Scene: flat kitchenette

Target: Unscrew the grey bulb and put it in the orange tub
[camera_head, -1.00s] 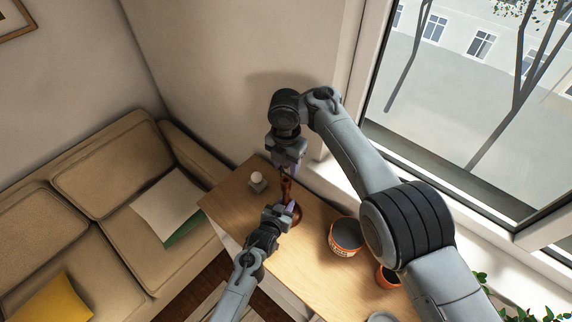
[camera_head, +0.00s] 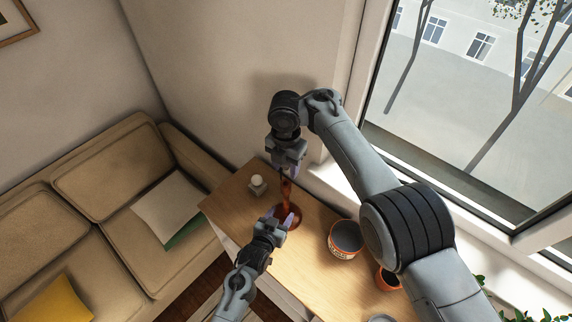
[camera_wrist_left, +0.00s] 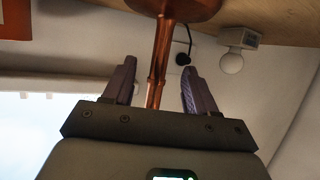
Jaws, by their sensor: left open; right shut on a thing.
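A red-brown lamp stands on the wooden table, with its round base (camera_head: 290,216) and thin stem (camera_head: 286,190) showing. My right gripper (camera_head: 284,171) points down over the top of the stem and is shut there. The grey bulb is hidden between its fingers. My left gripper (camera_head: 281,219) is open low beside the lamp. In the left wrist view the stem (camera_wrist_left: 160,60) passes between the spread fingers of the left gripper (camera_wrist_left: 158,80), apparently clear of both. The orange tub (camera_head: 344,252), with a pale label, stands to the right of the lamp, with no gripper near it.
A whitish round bulb (camera_head: 257,180) in a small square holder stands left of the lamp; it also shows in the left wrist view (camera_wrist_left: 231,62). A smaller orange pot (camera_head: 388,280) stands right of the tub, near my right arm. The window is at the right.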

